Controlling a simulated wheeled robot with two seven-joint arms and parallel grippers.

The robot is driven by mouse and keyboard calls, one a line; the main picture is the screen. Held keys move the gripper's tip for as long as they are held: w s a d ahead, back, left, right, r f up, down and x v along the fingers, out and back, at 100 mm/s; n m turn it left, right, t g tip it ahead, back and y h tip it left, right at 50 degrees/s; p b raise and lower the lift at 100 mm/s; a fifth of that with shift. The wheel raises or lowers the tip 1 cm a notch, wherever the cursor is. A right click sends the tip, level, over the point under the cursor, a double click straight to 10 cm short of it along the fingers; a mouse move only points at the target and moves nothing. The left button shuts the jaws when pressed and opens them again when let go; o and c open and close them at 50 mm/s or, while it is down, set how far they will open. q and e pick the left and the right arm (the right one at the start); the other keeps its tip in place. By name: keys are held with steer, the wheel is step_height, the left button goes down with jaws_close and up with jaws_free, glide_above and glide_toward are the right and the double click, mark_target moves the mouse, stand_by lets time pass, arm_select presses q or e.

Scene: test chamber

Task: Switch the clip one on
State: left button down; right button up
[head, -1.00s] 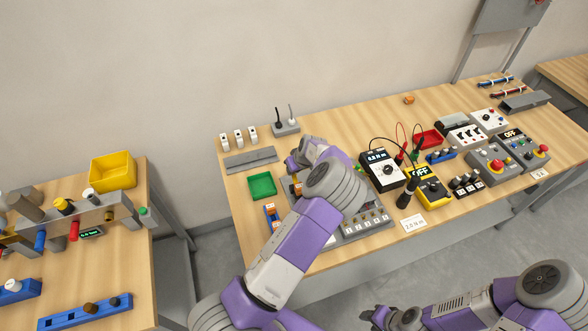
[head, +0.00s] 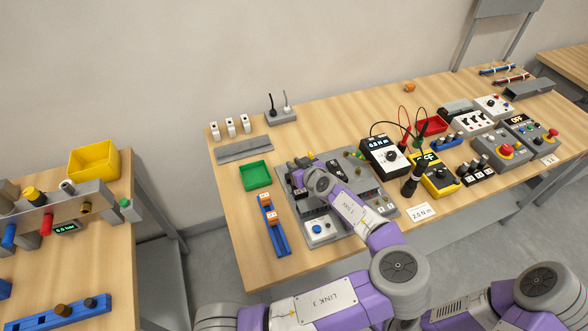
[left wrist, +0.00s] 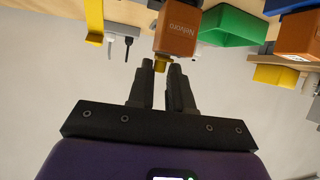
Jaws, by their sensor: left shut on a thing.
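My left gripper (head: 299,163) is over the grey panel (head: 388,212) on the main table. In the left wrist view its fingers (left wrist: 160,67) are shut on the small yellow part (left wrist: 161,65) of an orange block (left wrist: 178,32) with lettering. The head view hides this grasp behind my gripper. A yellow meter (head: 443,187) with a dark dial and a display reading OFF stands right of the panel. I cannot tell which thing is the clip one. My right gripper is out of sight.
A blue rail (head: 281,237) with orange blocks and a green tray (head: 256,175) are left of the panel. A dial meter (head: 379,165) reading 0.0 stands right of it. Switch boxes and a red tray (head: 433,124) crowd the right side. The back middle is fairly clear.

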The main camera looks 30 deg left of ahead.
arm_select(q)
steer(key=shift+s+d+f+t+y+b, duration=0.15)
steer(key=shift+d+t+y+b, duration=0.25)
steer(key=shift+b, duration=0.35)
steer(key=c, duration=1.1)
jaws_free()
steer(key=v, duration=0.7)
steer(key=shift+s+d, duration=0.1)
steer(key=shift+d, duration=0.1)
